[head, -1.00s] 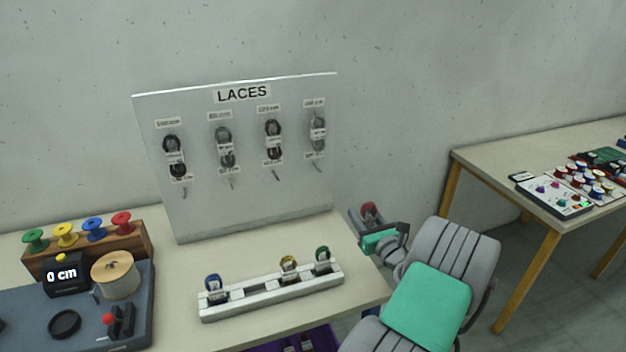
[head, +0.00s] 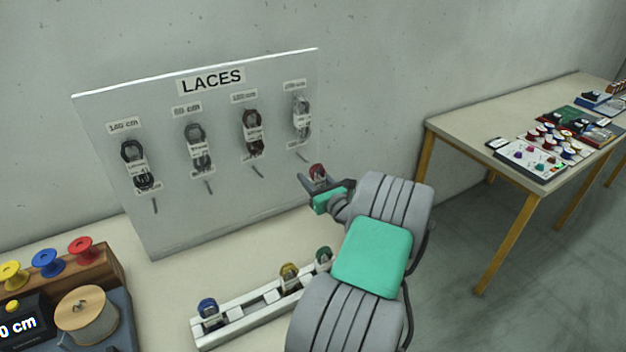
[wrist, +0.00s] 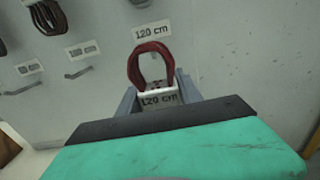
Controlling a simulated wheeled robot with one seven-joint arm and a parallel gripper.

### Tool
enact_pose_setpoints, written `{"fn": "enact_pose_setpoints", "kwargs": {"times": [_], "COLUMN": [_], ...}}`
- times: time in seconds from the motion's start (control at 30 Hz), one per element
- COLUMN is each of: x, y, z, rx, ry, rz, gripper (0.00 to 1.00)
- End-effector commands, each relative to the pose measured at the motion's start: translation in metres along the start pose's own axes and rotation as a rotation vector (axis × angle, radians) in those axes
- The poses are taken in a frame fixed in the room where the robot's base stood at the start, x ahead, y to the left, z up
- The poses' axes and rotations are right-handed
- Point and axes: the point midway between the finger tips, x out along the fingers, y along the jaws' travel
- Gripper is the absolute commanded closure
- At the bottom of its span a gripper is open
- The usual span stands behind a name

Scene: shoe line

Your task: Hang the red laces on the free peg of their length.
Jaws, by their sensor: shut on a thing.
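The red laces (head: 317,171) are a looped bundle with a white tag. In the wrist view the red laces (wrist: 150,62) stand upright in my gripper (wrist: 158,98), and the tag (wrist: 158,98) reads 120 cm. My gripper (head: 322,187) is shut on the tagged end, near the lower right of the lace board (head: 190,225). A board label reading 120 cm (wrist: 152,30) appears just above the loop in the wrist view. The rightmost lower peg (head: 303,157) is bare in the head view. I cannot tell whether the loop touches a peg.
Dark and grey lace bundles (head: 252,131) hang on the upper pegs. Other bare lower pegs (head: 257,172) stick out to the left. A white rack (head: 250,310) with blue, yellow and green laces stands below the board. Another table (head: 455,130) is at right.

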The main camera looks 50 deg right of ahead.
Motion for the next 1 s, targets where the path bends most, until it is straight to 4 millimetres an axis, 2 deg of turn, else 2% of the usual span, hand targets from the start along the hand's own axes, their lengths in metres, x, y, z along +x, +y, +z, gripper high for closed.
{"fn": "enact_pose_setpoints", "kwargs": {"times": [1.0], "x": [0.072], "y": [0.003], "z": [-0.007], "rx": [0.0], "ry": [-0.001], "rz": [0.004], "gripper": [1.0]}}
